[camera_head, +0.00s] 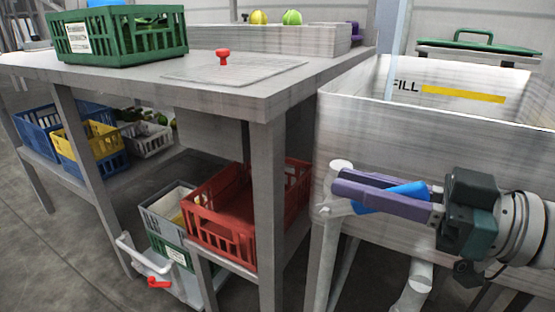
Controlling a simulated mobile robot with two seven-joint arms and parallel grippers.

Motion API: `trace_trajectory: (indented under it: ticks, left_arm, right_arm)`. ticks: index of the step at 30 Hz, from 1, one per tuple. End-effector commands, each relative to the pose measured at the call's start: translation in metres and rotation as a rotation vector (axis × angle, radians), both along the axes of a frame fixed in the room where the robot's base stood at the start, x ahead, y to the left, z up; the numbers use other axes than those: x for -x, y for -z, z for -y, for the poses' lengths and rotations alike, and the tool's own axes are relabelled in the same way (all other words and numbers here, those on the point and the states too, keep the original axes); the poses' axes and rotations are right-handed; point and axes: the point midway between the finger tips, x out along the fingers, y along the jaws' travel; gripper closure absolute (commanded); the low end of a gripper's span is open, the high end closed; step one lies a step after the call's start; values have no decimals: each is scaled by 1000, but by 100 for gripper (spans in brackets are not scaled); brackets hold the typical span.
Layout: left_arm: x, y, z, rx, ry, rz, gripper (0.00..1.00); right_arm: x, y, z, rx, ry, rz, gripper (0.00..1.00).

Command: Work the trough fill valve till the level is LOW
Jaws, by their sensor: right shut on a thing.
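The grey trough (400,118) stands at the right, with "FILL" and a yellow bar (462,94) on its inner back wall. The near wall hides the trough floor, and I cannot make out a water level. A blue valve handle (405,192) sits in front of the trough, by a pale pipe (340,168). My right gripper (340,193) comes in from the right, its purple fingers shut on the blue handle, which they partly cover. My left gripper is not in view.
A grey table (130,82) fills the left, holding a green crate (150,42) and a red-knobbed board (270,68). A red crate (225,233) sits below its right end, close to the trough. A pale blue vertical strip (398,50) shows above the trough.

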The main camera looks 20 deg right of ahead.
Motion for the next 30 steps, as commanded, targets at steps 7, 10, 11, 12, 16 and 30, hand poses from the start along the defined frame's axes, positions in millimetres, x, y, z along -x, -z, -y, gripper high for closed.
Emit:
trace_trajectory:
  ticks: [7, 10, 11, 12, 16, 30]
  left_arm:
    - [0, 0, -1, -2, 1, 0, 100]
    - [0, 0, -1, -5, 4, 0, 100]
    - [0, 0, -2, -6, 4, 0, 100]
    - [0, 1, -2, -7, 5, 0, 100]
    - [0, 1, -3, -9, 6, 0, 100]
    - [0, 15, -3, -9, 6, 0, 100]
  right_arm:
    - [0, 0, 0, 0, -1, 0, 100]
    - [0, 0, 0, -1, -1, 1, 100]
    - [0, 0, 0, -1, -1, 2, 100]
    - [0, 0, 0, -1, -1, 2, 100]
    - [0, 1, 0, -3, 0, 4, 100]
    - [2, 6, 2, -39, 0, 44, 100]
